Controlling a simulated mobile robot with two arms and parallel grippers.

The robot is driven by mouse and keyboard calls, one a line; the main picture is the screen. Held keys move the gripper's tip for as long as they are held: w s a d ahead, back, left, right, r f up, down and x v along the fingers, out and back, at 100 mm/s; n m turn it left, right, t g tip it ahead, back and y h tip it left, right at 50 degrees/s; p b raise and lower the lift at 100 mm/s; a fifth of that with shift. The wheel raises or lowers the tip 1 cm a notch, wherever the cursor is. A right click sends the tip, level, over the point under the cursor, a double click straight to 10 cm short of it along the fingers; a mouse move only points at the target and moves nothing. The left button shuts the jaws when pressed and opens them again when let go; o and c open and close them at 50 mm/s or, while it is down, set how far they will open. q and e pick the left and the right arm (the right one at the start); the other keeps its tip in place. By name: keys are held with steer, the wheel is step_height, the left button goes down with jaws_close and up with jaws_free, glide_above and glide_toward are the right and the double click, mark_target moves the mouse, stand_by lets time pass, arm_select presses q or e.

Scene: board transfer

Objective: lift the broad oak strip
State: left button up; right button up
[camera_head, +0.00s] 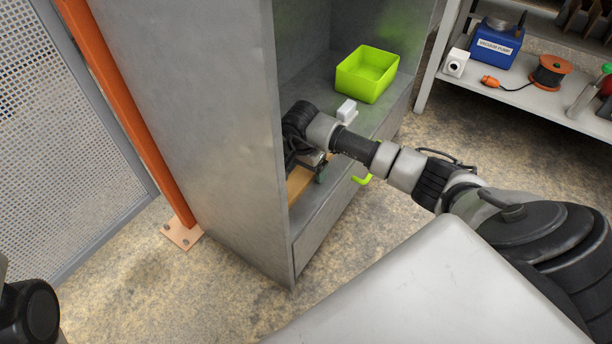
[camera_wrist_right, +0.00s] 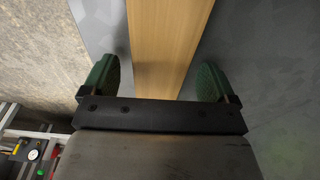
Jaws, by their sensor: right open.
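The broad oak strip (camera_head: 298,183) is a light-brown wooden board lying on the grey cabinet's shelf, partly hidden behind my right arm and the cabinet's side wall. In the right wrist view the strip (camera_wrist_right: 168,45) runs from the top edge down between the two green finger pads. My right gripper (camera_head: 318,167) is inside the cabinet at the strip. In the wrist view the gripper (camera_wrist_right: 157,82) is open, with a finger on either side of the strip and a visible gap on both sides. My left gripper is not in view.
The grey cabinet (camera_head: 210,130) has a tall side wall left of my right arm. A lime-green bin (camera_head: 367,73) and a small white object (camera_head: 347,111) stand on its shelf. A green handle (camera_head: 362,180) sticks out in front. A bench (camera_head: 540,95) stands at the right.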

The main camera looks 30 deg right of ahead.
steer(key=shift+f, duration=0.2)
steer(key=shift+c, duration=0.4)
steer(key=c, duration=1.1)
steer(key=shift+o, duration=0.2)
steer(key=shift+r, duration=0.1)
